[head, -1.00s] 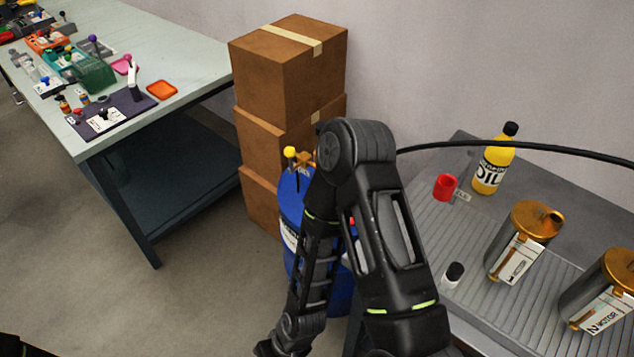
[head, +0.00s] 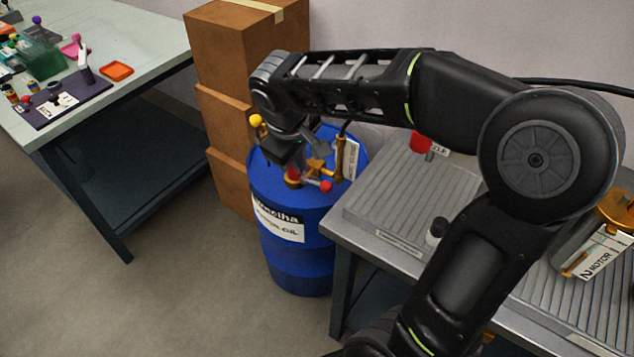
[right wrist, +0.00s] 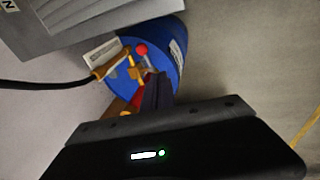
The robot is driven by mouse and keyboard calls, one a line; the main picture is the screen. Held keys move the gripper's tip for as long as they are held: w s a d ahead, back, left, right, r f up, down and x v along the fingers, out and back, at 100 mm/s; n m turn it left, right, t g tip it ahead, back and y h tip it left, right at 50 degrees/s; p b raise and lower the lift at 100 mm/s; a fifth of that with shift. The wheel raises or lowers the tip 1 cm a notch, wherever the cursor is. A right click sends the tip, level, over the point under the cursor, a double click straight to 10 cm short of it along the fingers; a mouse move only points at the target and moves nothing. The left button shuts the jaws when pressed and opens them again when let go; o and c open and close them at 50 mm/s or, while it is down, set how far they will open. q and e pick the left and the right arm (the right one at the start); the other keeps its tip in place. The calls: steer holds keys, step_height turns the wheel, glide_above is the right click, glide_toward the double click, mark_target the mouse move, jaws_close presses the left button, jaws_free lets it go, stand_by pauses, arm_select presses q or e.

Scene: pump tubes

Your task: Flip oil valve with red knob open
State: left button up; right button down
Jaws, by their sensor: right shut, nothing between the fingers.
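The blue oil drum (head: 295,255) stands on the floor between the boxes and the metal table. On its top are brass valve fittings with a small red knob (head: 325,186), which sticks out toward the front right. The red knob also shows in the right wrist view (right wrist: 141,49), on the blue drum top. My right gripper (head: 291,163) is shut and empty, pointing down over the drum's top just left of the knob. In the right wrist view its dark fingers (right wrist: 157,92) are close to the fittings; I cannot tell whether they touch. My left gripper is not in view.
A yellow knob (head: 255,120) is beside my right wrist. Stacked cardboard boxes (head: 235,125) stand behind the drum. A black hose (right wrist: 45,83) runs to the drum. Floor in front is clear.

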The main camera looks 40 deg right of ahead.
steer(key=shift+s+f, duration=0.1)
steer(key=b, duration=0.1)
glide_toward(322, 189)
step_height(322, 189, down, 4)
steer(key=w+a, duration=0.2)
steer(key=a, duration=0.1)
steer(key=shift+d+f, duration=0.3)
steer(key=shift+d, duration=0.35)
steer(key=shift+d+f, duration=0.3)
steer(key=shift+d, duration=0.35)
steer(key=shift+d+f, duration=0.3)
steer(key=shift+d, duration=0.35)
steer(key=f+b, duration=0.1)
steer(key=b, duration=0.1)
steer(key=s+f+t+b, duration=0.1)
steer(key=b, duration=0.1)
steer(key=shift+s+d+t, duration=0.15)
steer(key=shift+d+t, duration=0.05)
steer(key=shift+t, duration=0.1)
steer(key=shift+r, duration=0.15)
